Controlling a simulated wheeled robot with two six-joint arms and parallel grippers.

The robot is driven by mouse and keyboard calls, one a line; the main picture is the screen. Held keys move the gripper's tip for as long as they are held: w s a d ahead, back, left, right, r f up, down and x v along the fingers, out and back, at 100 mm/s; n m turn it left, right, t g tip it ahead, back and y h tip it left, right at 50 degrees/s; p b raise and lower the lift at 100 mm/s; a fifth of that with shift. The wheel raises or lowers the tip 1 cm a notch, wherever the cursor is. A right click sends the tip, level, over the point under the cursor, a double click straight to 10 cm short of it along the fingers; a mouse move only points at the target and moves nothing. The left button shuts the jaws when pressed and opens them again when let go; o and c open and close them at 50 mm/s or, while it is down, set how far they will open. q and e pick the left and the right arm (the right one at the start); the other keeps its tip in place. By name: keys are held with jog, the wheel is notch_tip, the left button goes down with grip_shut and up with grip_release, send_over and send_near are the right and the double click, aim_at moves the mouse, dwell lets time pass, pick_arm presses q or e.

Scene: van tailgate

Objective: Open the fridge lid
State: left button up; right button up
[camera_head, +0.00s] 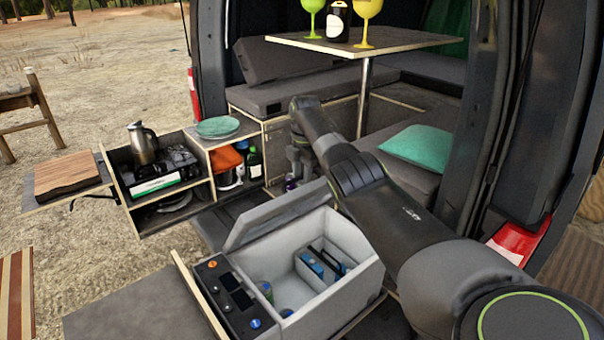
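The grey fridge box (345,290) stands at the lower middle, with a dark control panel (233,299) on its left side. Its lid (277,213) is raised and tilted up along the far side, so the inside shows. A blue item (312,264) and a few cans lie in its compartments. My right arm reaches in from the lower right, and my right gripper (296,178) points down just beyond the lid. Its fingers are small and dark, and I cannot tell whether they are apart. My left gripper is not in view.
A kitchen drawer unit (140,218) with a kettle (143,143), stove and bottles stands left of the fridge. A table (400,40) with goblets stands behind on a metal leg. The van's door frame is at the right. Open ground lies at the left.

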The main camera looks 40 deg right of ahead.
jog(key=shift+s+r, duration=0.4)
jog(key=shift+r, duration=0.1)
jog(key=shift+d+r, duration=0.1)
jog(key=shift+r, duration=0.15)
notch_tip(320, 180, up, 16)
jog(key=b, duration=0.2)
jog(key=shift+s+r, duration=0.25)
jog(key=shift+s, duration=0.2)
